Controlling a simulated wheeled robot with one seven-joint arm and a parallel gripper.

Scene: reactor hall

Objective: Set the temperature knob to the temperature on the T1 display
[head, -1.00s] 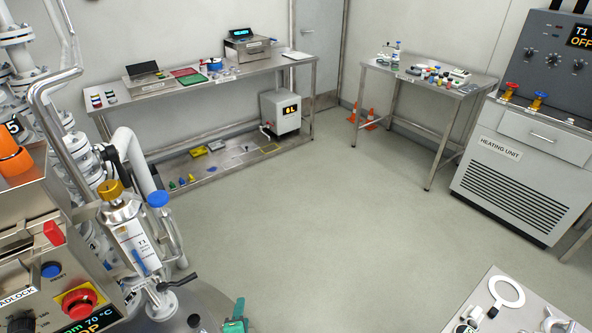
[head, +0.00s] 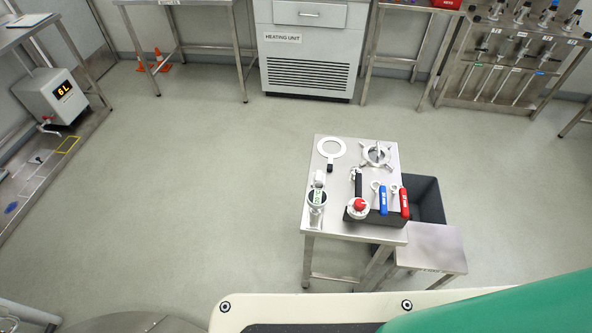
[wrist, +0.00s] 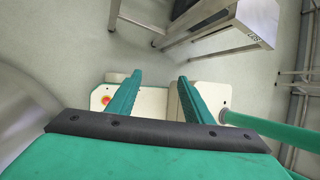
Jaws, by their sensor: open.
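The temperature knob and the T1 display are not in either current view. Only the lower front of the heating unit (head: 306,57) shows at the top of the head view, with its label, a drawer handle and a dark grille. Its upper control panel is cut off by the frame. My gripper (wrist: 159,76) shows in the wrist view with its two green fingers apart and nothing between them. The light body of my own base lies behind the fingers. In the head view a green part of my arm fills the lower right corner, and the gripper itself is not visible.
A small steel table (head: 334,224) holds several tools, including a blue-handled (head: 383,199) and a red-handled one (head: 404,202). A black bin (head: 428,200) and a low steel step (head: 430,246) stand beside it. A tool rack (head: 509,60) is at upper right. Open floor lies left of the table.

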